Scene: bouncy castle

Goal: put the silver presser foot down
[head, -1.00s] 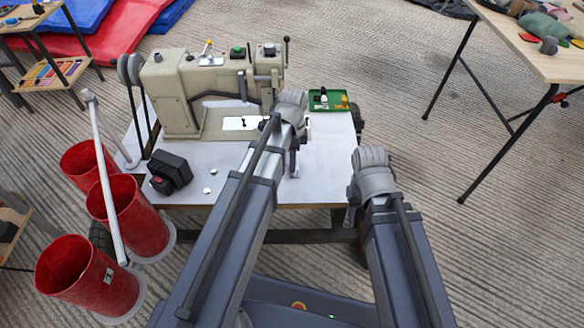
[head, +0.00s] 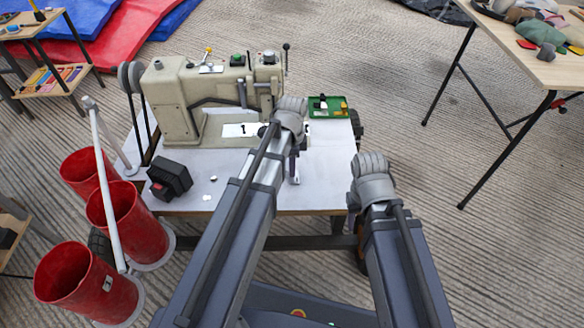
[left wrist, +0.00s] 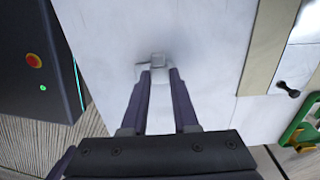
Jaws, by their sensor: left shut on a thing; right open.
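The silver presser foot (left wrist: 158,61) is a small pale metal piece between my left fingertips in the left wrist view. My left gripper (left wrist: 154,75) is shut on it, over the white table top (left wrist: 215,65). A soft shadow lies close around the piece; I cannot tell whether it touches the table. In the head view my left gripper (head: 294,170) points down in front of the sewing machine (head: 180,105), over the table's front right part, and mostly hides the piece. My right gripper (head: 351,218) is open beside the table's front right corner; its fingers are largely hidden.
A green tray (head: 328,113) with small items sits at the table's back right. A black box (head: 169,176) and small pale pieces (head: 213,178) lie at the front left. Red bins (head: 128,217) stand left. A wooden table (head: 545,65) is at right.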

